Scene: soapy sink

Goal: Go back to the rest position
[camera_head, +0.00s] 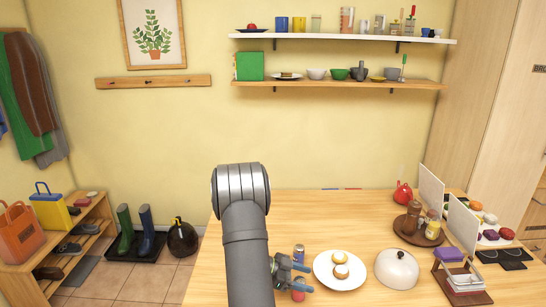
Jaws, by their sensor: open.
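My arm reaches over the wooden table (330,212) from the front, and its grey links fill the middle of the view. My gripper (304,278) is low over the table, just right of the arm, with its fingers pointing right. It is open, and I see nothing held between the fingers. A small dark can-like item (298,252) stands just behind it. A small red item (298,295) shows just in front of it, partly hidden; I cannot tell whether they touch. A white plate (322,277) with two pastries lies just right of the fingers.
A white dome cover (397,268) stands right of the plate. A round wooden tray (407,236) with shakers, a red teapot (403,193), upright white panels (431,187) and a wooden rack (463,283) crowd the right side. The table's back middle is clear. Wall shelves (340,84) hang behind.

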